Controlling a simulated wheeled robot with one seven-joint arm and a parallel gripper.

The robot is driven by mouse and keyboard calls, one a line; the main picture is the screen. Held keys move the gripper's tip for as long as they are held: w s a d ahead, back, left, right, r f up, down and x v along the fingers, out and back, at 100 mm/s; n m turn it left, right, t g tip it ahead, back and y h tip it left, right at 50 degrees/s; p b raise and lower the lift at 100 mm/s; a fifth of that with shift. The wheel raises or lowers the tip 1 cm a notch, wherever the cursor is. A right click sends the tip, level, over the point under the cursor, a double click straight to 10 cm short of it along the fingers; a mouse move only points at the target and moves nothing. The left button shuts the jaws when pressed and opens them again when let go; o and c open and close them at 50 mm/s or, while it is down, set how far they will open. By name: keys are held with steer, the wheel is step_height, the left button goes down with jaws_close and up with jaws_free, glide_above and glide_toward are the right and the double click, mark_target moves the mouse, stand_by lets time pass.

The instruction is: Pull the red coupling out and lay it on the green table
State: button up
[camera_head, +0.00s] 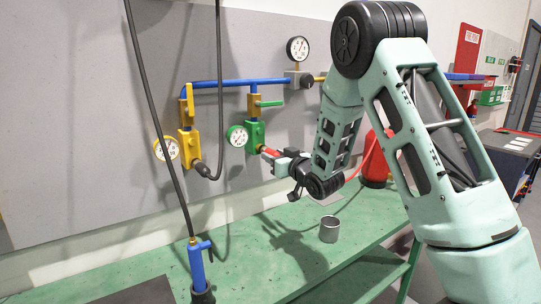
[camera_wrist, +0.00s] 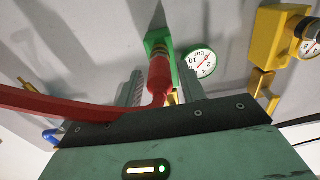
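The red coupling (camera_head: 269,151) sits at the outlet of the green valve block (camera_head: 255,133) on the wall panel. It also shows in the wrist view (camera_wrist: 159,76), pointing into the green block, with a red hose (camera_wrist: 60,105) running off to the left. My gripper (camera_head: 276,155) is at the coupling, above the back of the green table (camera_head: 110,258). In the wrist view its two fingers stand on either side of the coupling, with a visible gap at the right finger, so it looks open. The coupling's near end is hidden by the gripper body.
A metal cup (camera_head: 329,230) stands on the table below my arm. A blue hand pump (camera_head: 198,268) stands at the front left, with a black hose rising from it. A yellow valve (camera_head: 187,140) and gauges (camera_head: 166,149) are left of the green block. The table's left middle is clear.

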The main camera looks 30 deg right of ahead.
jaws_close()
steer(key=shift+s+f, duration=0.1)
steer(key=s+b, duration=0.2)
steer(key=s, duration=0.4)
steer(key=shift+s+d, duration=0.15)
stand_by(1.2)
stand_by(0.5)
